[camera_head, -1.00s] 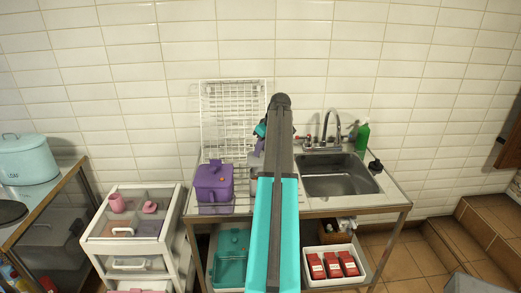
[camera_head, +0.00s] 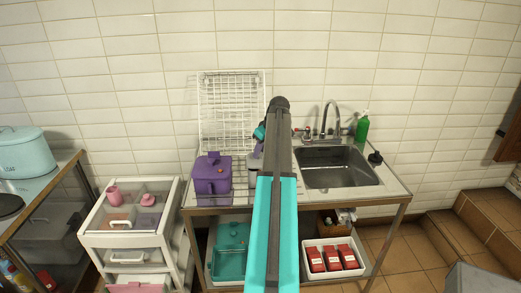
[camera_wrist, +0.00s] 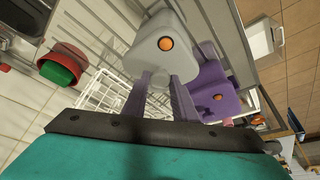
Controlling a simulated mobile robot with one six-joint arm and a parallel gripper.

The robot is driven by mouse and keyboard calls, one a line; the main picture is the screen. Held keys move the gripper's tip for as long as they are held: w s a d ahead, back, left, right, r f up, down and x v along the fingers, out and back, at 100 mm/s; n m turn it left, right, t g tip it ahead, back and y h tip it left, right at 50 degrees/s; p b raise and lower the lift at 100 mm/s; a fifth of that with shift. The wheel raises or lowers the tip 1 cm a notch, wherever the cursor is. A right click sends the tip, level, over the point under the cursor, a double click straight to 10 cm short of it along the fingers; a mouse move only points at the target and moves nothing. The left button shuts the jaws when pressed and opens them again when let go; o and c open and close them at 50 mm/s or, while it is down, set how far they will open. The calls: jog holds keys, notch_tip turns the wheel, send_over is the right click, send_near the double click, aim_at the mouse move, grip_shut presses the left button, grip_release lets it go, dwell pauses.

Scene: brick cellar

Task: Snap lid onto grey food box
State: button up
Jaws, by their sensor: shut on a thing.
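In the wrist view, a grey lid (camera_wrist: 146,46) with an orange button faces me. My gripper (camera_wrist: 163,80) has its two purple-grey fingers closed on its near edge. Whether the grey box's body is joined beneath it I cannot tell. In the head view, my arm hides my gripper and most of the grey piece; only a sliver of grey (camera_head: 254,161) shows left of the arm, on the sink counter. A purple box (camera_head: 211,177) with an orange button stands just left of it, and also shows beside the fingers in the wrist view (camera_wrist: 213,82).
A white wire rack (camera_head: 230,105) stands behind the boxes against the tiled wall. The sink (camera_head: 332,168) with its faucet and a green bottle (camera_head: 362,128) is to the right. A white drawer unit (camera_head: 127,240) stands left of the counter; red packs sit in a bin below.

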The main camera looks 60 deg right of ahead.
jog(key=shift+f, duration=0.55)
jog(key=shift+f+b, duration=0.25)
jog(key=shift+b, duration=0.05)
dwell(2.2)
dwell(0.4)
jog(key=o, duration=1.6)
jog(key=shift+r, duration=0.15)
jog(key=shift+r+p, duration=1.55)
jog(key=shift+r, duration=1.8)
jog(key=shift+c, duration=0.6)
grip_shut()
